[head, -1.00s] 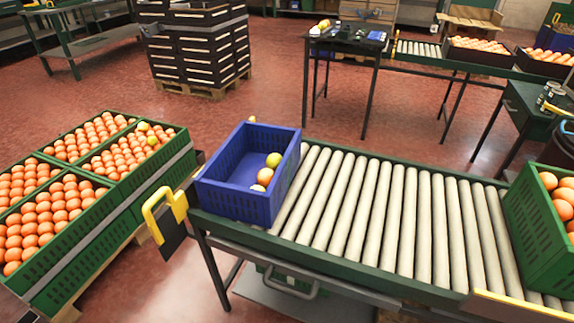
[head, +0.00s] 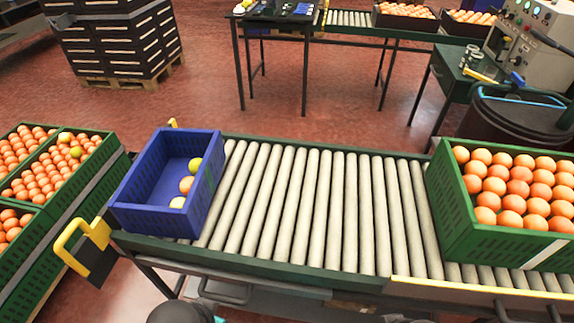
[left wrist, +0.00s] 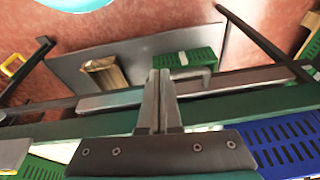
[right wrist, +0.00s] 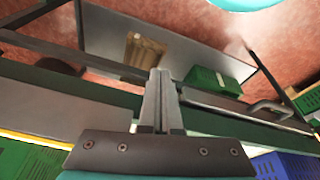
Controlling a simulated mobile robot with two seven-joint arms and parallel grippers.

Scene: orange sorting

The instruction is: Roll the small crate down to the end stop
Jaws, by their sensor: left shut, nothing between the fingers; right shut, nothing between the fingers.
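The small blue crate (head: 165,205) sits upright on the rollers at the left end of the roller conveyor (head: 310,200), with a few yellow and orange fruits inside. A yellow bracket (head: 78,245) is at that left end, just beside the crate. The crate's slotted side also shows at the lower right of the left wrist view (left wrist: 290,145) and the right wrist view (right wrist: 285,166). My left gripper (left wrist: 158,80) is shut and empty over the conveyor's edge. My right gripper (right wrist: 157,80) is also shut and empty over that edge. Neither touches a crate.
A larger green crate (head: 445,205) full of oranges stands on the right end of the conveyor. The rollers between the crates are bare. Green crates of oranges (head: 60,215) stand at the left. A black bin (head: 515,125) is behind the right end.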

